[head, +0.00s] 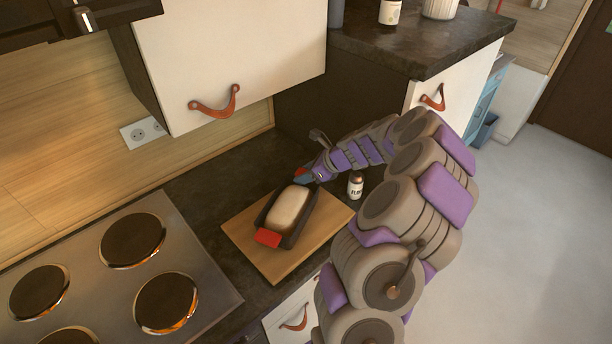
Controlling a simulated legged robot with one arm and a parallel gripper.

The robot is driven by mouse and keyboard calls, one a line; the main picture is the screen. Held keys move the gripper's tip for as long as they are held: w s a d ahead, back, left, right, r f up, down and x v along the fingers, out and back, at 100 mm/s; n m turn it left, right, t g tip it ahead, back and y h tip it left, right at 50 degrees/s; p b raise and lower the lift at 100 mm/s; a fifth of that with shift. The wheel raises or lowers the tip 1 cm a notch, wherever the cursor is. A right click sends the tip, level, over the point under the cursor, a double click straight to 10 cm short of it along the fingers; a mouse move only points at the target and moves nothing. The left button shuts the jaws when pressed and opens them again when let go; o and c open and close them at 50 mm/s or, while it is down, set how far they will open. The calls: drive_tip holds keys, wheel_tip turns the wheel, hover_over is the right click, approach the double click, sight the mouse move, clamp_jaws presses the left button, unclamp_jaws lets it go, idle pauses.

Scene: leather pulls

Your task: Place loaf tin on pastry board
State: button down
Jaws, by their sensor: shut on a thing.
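The loaf tin (271,219) is dark with red end grips and holds a pale loaf. In the head view it lies over the wooden pastry board (262,262), within the board's outline. It looks level and at or very near the board's surface; I cannot tell whether it fully rests there. My gripper (307,175) is at the tin's far end, shut on its far red grip, which is mostly hidden by my fingers. The near red grip (267,237) shows clear of my gripper.
A hob (205,272) with several round plates lies left of the board. A small white labelled container (356,186) stands right of my gripper, close to my arm. A white cupboard (240,55) with a leather pull hangs above.

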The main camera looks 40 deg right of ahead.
drive_tip(key=c, duration=0.6)
unclamp_jaws()
drive_tip(key=shift+a, duration=0.1)
drive_tip(key=shift+o, duration=0.2)
drive_tip(key=p+v, duration=0.3)
drive_tip(key=v, duration=0.9)
drive_tip(key=s+a+r+n+g, duration=0.25)
drive_tip(key=a+n, duration=0.25)
drive_tip(key=a, duration=0.4)
drive_tip(key=s+a+r+n+g+y, duration=0.1)
drive_tip(key=a+r+n, duration=0.2)
drive_tip(key=a+n, duration=0.5)
drive_tip(key=s+a+r+n+g, duration=0.2)
drive_tip(key=a+n, duration=0.1)
drive_tip(key=a, duration=0.8)
drive_tip(key=s+a+n+g+h, duration=0.25)
drive_tip(key=s+a+n, duration=0.4)
drive_tip(key=s, duration=0.45)
drive_tip(key=s+d+n+g+h, duration=0.1)
drive_tip(key=s+n+h, duration=0.2)
drive_tip(key=s+n, duration=0.5)
drive_tip(key=s, duration=0.4)
drive_tip(key=shift+s+f+g, duration=0.15)
drive_tip(key=shift+f+g, duration=0.15)
drive_tip(key=shift+f, duration=0.1)
